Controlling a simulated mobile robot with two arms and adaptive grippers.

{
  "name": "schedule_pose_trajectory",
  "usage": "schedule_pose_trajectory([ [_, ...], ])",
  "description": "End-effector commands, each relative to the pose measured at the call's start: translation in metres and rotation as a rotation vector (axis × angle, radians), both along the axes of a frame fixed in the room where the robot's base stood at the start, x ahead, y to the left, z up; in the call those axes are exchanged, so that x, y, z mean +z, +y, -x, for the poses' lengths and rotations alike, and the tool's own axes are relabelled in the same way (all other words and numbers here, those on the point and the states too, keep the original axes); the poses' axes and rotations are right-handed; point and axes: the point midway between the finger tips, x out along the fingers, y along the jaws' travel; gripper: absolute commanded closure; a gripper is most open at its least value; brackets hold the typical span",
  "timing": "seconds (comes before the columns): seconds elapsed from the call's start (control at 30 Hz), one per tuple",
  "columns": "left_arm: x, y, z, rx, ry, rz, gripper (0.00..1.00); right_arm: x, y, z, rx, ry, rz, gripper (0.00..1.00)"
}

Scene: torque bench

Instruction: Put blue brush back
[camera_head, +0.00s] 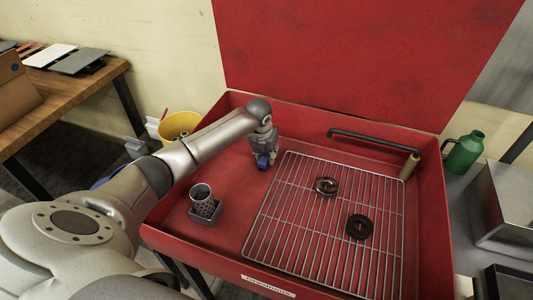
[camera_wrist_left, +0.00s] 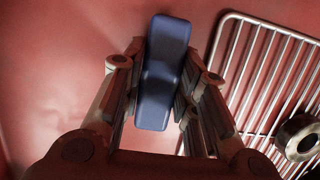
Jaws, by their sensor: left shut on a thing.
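The blue brush (camera_wrist_left: 163,75) is between the fingers of my left gripper (camera_wrist_left: 155,95), which is shut on it. In the head view the left gripper (camera_head: 263,158) points down near the back left of the red basin, and a small blue part of the brush (camera_head: 262,161) shows at its tips. Whether the brush touches the basin floor I cannot tell. A perforated metal cup (camera_head: 203,204) stands in a grey holder (camera_head: 205,216) at the basin's left side, apart from the gripper. My right gripper is not in view.
The red basin (camera_head: 223,257) has a raised lid (camera_head: 350,50) behind it. A wire rack (camera_head: 283,230) holds a metal ring (camera_head: 326,186) and a dark ring (camera_head: 359,227). A bent pipe with a tan end (camera_head: 375,142) lies at the back. The floor between cup and rack is clear.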

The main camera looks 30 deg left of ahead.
Motion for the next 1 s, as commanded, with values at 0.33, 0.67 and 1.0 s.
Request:
schedule_pose_trajectory([
  [0.33,-0.003,0.0,0.0,0.0,0.0,0.0,0.67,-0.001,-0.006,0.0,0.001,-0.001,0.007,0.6],
  [0.67,-0.003,0.0,0.0,0.0,0.0,0.001,0.51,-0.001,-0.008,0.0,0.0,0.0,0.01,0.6],
  [1.0,0.023,-0.001,0.005,-0.001,-0.005,0.001,0.51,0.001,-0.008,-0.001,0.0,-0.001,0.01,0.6],
])
